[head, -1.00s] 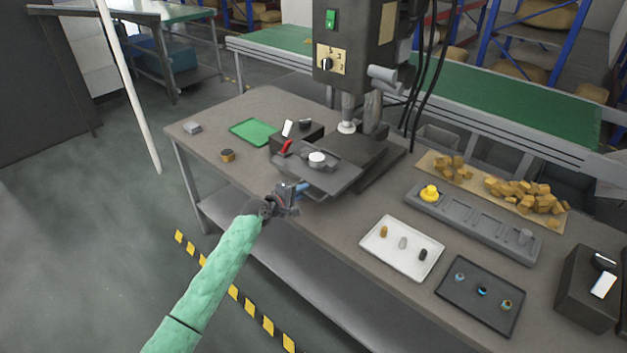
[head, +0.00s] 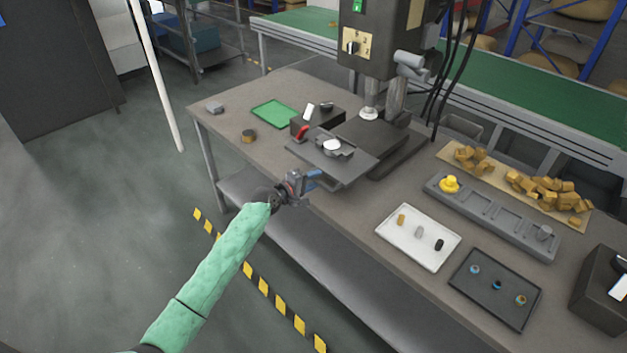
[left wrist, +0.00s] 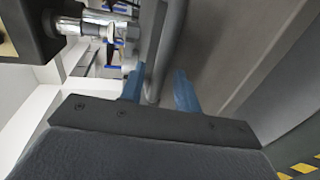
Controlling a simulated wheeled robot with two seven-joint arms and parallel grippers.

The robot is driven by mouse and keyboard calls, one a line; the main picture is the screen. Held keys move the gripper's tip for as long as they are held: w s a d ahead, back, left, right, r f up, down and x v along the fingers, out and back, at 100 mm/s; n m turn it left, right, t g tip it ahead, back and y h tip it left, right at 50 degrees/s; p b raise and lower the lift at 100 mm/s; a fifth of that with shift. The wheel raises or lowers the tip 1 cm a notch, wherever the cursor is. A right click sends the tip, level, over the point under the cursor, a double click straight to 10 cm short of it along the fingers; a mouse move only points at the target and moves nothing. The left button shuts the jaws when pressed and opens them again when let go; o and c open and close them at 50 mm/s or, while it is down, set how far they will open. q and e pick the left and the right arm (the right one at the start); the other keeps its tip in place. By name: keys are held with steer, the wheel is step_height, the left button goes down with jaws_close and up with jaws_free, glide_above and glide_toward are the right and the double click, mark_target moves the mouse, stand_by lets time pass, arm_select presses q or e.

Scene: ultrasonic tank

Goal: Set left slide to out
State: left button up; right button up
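The dark slide plate (head: 359,172) carries a round fixture with a white top (head: 332,146). It sits in front of the press base and reaches toward the table's front edge. My left gripper (head: 314,178) is at the plate's near edge, with its blue fingers pointing toward it. In the left wrist view, the two blue fingers (left wrist: 159,88) stand apart. A grey bar (left wrist: 153,88) shows between them, nearer the left finger, with a gap on the right. I cannot tell whether the fingers touch it. My right gripper is not in view.
A black box with a red lever (head: 301,132) stands behind the plate, near a green tray (head: 270,124). The press (head: 385,35) rises behind. A white tray (head: 432,260), a dark tray (head: 480,307) and a grey rack (head: 492,220) lie to the right. Floor space in front is open.

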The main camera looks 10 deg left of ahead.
arm_select(q)
steer(key=b+v, duration=0.2)
steer(key=v, duration=0.5)
steer(key=shift+s+a+b, duration=0.25)
steer(key=shift+s+b, duration=0.1)
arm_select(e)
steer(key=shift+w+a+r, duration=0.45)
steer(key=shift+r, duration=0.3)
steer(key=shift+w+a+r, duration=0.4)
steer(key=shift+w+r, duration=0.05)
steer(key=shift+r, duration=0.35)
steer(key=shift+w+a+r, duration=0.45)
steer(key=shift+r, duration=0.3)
